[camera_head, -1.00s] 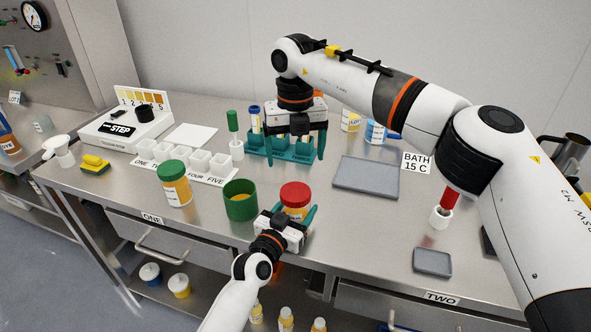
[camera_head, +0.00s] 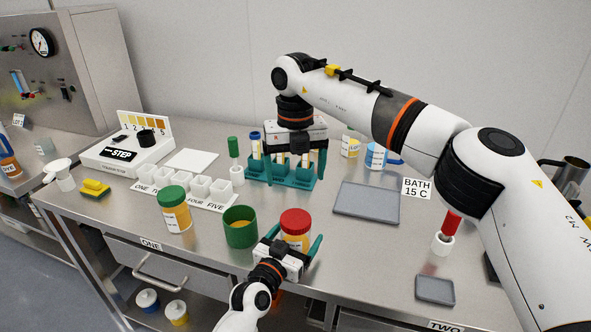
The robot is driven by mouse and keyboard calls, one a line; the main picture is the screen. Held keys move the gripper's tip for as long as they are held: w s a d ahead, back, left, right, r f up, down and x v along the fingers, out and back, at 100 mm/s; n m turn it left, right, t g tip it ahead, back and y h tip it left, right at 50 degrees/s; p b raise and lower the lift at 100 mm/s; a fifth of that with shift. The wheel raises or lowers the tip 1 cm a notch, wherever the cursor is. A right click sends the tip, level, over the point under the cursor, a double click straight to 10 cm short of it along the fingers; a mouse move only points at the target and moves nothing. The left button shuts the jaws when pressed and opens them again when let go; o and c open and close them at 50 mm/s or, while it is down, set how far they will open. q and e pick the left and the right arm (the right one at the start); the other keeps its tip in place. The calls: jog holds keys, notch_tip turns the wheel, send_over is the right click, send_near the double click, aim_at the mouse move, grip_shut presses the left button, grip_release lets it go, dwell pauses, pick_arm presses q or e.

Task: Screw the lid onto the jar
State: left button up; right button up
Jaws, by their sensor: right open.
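A jar (camera_head: 296,242) with orange contents stands upright near the front edge of the bench. A red lid (camera_head: 295,219) sits level on its top; I cannot tell how tightly. My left gripper (camera_head: 297,238) reaches in from the front with its teal fingers on either side of this jar. It looks open, and its contact with the jar is unclear. My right gripper (camera_head: 297,172) is open, pointing down over the teal tube rack at the back. A second jar (camera_head: 177,217), with a green lid (camera_head: 171,194), stands to the left.
An open green cup (camera_head: 240,238) stands just left of the red-lidded jar. The teal rack (camera_head: 284,184) holds tubes.

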pick_arm(q)
jog(key=v, duration=1.1)
jog(key=shift+s+a+b, duration=0.15)
jog(key=shift+s+b, duration=0.2)
jog(key=shift+f, duration=0.1)
